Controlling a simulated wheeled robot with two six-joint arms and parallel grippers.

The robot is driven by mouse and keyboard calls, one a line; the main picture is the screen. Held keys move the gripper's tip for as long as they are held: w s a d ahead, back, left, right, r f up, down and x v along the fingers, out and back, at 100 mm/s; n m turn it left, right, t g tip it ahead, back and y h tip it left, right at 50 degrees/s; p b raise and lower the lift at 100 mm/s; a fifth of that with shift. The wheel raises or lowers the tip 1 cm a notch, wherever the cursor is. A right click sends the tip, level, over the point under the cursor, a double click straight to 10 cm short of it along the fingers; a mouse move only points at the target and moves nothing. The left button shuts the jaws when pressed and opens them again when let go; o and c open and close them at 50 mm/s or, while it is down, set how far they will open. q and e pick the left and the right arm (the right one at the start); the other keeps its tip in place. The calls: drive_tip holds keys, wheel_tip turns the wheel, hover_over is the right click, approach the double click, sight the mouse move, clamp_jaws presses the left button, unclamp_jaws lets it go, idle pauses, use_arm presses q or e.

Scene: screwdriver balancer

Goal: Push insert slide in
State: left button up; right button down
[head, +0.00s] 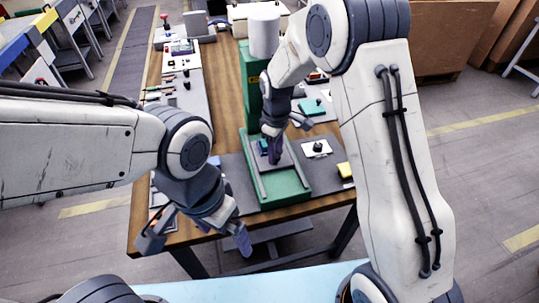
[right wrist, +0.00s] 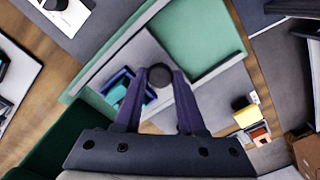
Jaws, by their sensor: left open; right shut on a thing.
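The insert slide (head: 288,160) is a grey plate on a green base with grey side rails (head: 300,168). In the right wrist view the grey slide (right wrist: 210,105) carries a dark round knob (right wrist: 159,76) and a blue fixture (right wrist: 118,84) with a green piece in it. My right gripper (head: 274,156) points down over the slide. Its fingers (right wrist: 158,85) are shut on the knob, one on each side. My left gripper (head: 197,242) is open and empty, in front of the table's near edge.
A green machine column (head: 250,85) with a white cylinder (head: 264,32) stands behind the slide. The green base is bare at its near end (head: 285,192). A yellow block (head: 345,170) and a white tray (head: 317,147) lie to the right.

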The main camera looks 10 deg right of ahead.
drive_tip(key=shift+w+r, duration=0.1)
drive_tip(key=c, duration=0.5)
unclamp_jaws()
wheel_tip(320, 180, up, 10)
drive_tip(key=shift+r+b, duration=0.2)
drive_tip(key=shift+b, duration=0.25)
